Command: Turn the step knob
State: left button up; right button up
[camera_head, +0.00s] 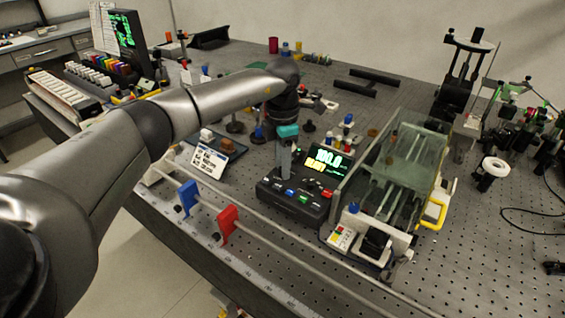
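A black control box (296,203) with coloured buttons stands near the front of the bench. Its tilted screen (327,160) shows "100.0" in green with yellow text below. My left arm reaches in from the left, and my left gripper (283,175) points down at the box's rear left part, just left of the screen. The fingers look close together, but their gap is too small to make out. The step knob cannot be made out clearly; the gripper may hide it. I cannot tell whether the fingers touch anything. My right gripper is not in view.
A clear-covered instrument (408,160) with a yellow handle (434,212) stands right of the box. A small white card (209,160) stands left. The perforated bench at front right is mostly clear.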

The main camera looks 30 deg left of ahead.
pick_arm(q)
grip_shut()
dwell(0.4)
jog(key=n+p, duration=0.3)
jog(key=n, duration=0.2)
jog(key=shift+r, duration=0.15)
jog(key=shift+n+p, duration=1.3)
jog(key=shift+n, duration=0.6)
jog(key=shift+o, duration=1.7)
grip_release()
